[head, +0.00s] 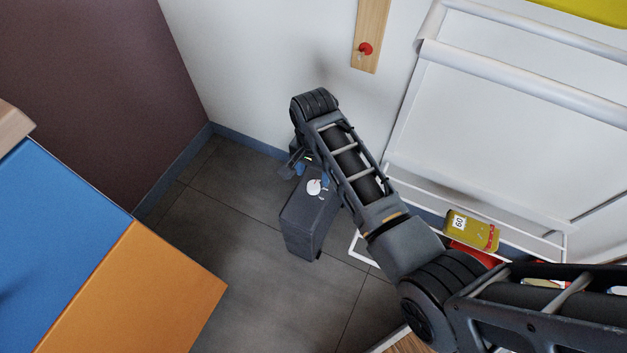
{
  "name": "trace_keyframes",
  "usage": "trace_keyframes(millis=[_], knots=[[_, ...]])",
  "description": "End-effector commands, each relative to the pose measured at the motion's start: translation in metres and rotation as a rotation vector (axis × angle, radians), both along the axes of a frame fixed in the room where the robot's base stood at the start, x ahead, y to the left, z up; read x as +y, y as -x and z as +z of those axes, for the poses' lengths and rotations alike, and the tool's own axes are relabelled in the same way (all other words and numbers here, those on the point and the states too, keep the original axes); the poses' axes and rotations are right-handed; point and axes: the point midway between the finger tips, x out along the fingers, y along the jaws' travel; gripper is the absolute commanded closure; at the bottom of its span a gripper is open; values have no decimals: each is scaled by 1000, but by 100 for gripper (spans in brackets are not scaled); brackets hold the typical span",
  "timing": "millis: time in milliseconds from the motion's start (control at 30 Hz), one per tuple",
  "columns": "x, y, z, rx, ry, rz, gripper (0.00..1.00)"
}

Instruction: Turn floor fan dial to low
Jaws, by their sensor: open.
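The floor fan (305,225) looks like a dark grey upright box standing on the tiled floor near the room corner. Its round white dial (315,187) sits on the top face; the setting it points to is too small to read. My arm reaches in from the lower right and bends down at its far end. My gripper (299,165) is at the far edge of the fan's top, just beyond and to the left of the dial. It is open and small in view, partly hidden by my wrist. I cannot tell whether it touches the fan.
A blue and orange block (140,285) fills the lower left. A white board on a stand (490,130) is at the right, with a yellow box (472,231) on its ledge. A wooden strip with a red knob (366,48) hangs on the wall. Floor left of the fan is clear.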

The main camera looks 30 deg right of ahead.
Motion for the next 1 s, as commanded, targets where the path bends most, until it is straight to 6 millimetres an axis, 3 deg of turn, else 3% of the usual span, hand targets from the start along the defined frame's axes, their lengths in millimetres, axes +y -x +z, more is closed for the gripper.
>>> trace_keyframes(millis=[100, 300, 700, 1000], knots=[[0, 1, -24, 1, 0, 0, 37], [0, 0, -46, 0, 0, 1, 37], [0, 0, -52, -1, 0, 1, 37], [0, 0, -52, -1, 0, 1, 66]])
